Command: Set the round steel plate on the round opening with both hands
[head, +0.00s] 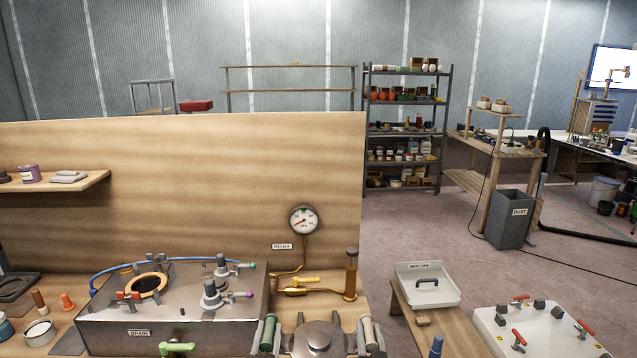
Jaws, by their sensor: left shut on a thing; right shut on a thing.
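The round steel plate (319,341) is at the bottom edge of the head view, with a small raised knob in its middle; its near part is cut off. It has a green grip at its left side and a cream grip at its right. My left gripper (268,335) is shut on the green grip and my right gripper (371,335) on the cream one; both are only partly in view. The round opening, with a tan ring (147,286) around a dark hole, is in the top of the steel tank (200,335), left of the plate. Clamps stand around the ring.
Two valves (213,297) stand on the tank top between opening and plate. A gauge (303,221) and brass pipework (350,275) are behind the plate. Jars and a tin (39,333) are left of the tank. A white tray (427,284) is at the right.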

